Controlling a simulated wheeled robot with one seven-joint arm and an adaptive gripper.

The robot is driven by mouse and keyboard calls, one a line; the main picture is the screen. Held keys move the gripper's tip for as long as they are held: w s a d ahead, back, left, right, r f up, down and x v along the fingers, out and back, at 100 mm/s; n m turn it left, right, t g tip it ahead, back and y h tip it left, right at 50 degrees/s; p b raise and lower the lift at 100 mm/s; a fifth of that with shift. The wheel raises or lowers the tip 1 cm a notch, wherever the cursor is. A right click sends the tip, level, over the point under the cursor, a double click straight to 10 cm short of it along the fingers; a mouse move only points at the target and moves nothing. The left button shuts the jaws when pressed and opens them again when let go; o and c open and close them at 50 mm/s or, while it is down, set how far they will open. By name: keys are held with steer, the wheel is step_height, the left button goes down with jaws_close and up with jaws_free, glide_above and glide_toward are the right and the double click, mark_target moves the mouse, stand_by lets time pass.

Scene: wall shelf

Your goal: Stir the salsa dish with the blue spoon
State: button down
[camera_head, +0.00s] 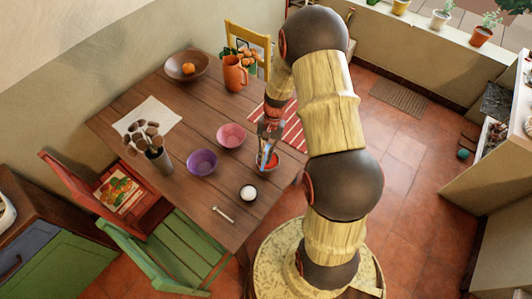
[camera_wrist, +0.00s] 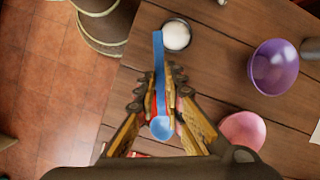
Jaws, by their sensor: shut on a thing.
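My gripper (camera_head: 268,140) points down over the near right part of the wooden table. It is shut on the blue spoon (camera_head: 263,159). In the wrist view the blue handle (camera_wrist: 158,60) runs between my fingers (camera_wrist: 164,90), and the round spoon end (camera_wrist: 161,128) shows between them. The small red salsa dish (camera_head: 274,166) is right below my gripper. My fingers and the spoon partly cover it in both views. I cannot tell whether the spoon end touches the salsa.
A pink bowl (camera_head: 230,135), a purple bowl (camera_head: 202,162) and a small dish of white stuff (camera_head: 248,193) stand close by. A light spoon (camera_head: 223,213) lies near the front edge. An orange jug (camera_head: 235,73) and a utensil holder (camera_head: 159,158) stand farther off.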

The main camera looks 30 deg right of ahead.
steer(key=shift+s+a+f+n+t+h+b, duration=0.25)
steer(key=shift+s+a+t+h, duration=0.1)
steer(key=shift+h, duration=0.15)
steer(key=shift+s+a+f+n+t+h+b, duration=0.15)
steer(key=shift+s+a+t+h+b, duration=0.15)
steer(key=shift+h, duration=0.2)
steer(key=shift+s+a+f+t+h+b, duration=0.25)
steer(key=shift+t+h+b, duration=0.1)
steer(key=shift+h+b, duration=0.35)
steer(key=shift+w+b, duration=0.15)
steer(key=shift+b, duration=0.25)
